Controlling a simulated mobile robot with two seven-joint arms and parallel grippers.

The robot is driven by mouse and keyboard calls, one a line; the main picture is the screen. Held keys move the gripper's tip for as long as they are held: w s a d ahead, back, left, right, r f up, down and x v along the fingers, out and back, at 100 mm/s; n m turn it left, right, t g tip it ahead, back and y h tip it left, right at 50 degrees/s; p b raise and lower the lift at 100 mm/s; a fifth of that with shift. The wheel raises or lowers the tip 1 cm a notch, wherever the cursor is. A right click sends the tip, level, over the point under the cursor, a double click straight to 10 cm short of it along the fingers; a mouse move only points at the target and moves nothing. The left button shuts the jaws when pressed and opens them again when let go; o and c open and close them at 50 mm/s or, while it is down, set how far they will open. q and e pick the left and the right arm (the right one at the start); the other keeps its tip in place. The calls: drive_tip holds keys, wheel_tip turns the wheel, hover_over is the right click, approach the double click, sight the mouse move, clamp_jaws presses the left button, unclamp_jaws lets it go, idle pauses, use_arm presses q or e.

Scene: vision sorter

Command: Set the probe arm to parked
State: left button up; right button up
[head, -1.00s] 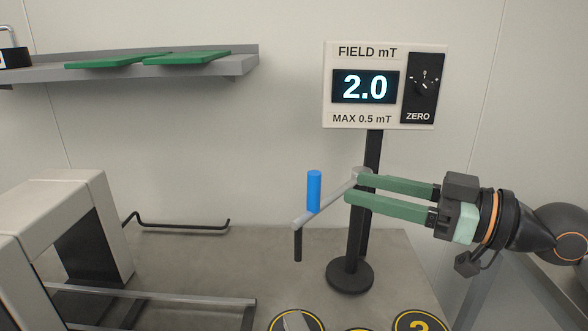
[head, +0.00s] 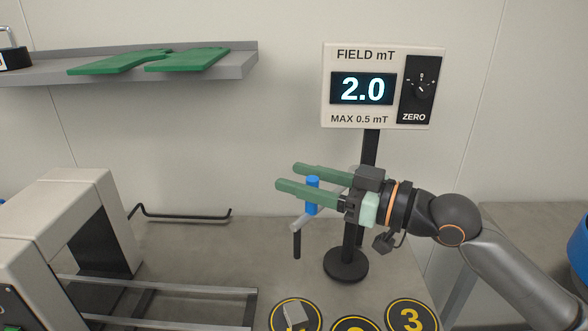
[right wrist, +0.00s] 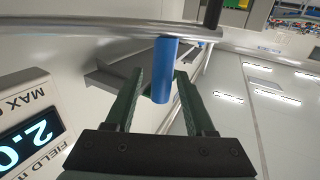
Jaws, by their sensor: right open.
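The probe arm (head: 303,222) is a grey bar reaching left from a black stand (head: 346,264). A blue upright handle (head: 312,208) stands near its outer end, and a black probe (head: 297,245) hangs below that end. My right gripper (head: 289,177) is open, with its green fingers pointing left past the handle, one on either side. The right wrist view shows the blue handle (right wrist: 162,70) between the two fingers, with room beside it. The gripper hides the bar's inner part. My left gripper is not in view.
A meter (head: 334,111) reads 2.0, marked MAX 0.5 mT, with a ZERO dial (head: 421,90). A shelf (head: 224,67) holds green boards. A white arch machine (head: 65,190) with rails (head: 180,291) stands left, near a black hooked rod (head: 186,217). Numbered discs (head: 412,318) lie in front.

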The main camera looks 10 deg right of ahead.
drive_tip(key=shift+w+a, duration=0.5)
drive_tip(key=shift+a, duration=0.05)
clamp_jaws()
idle(1.2)
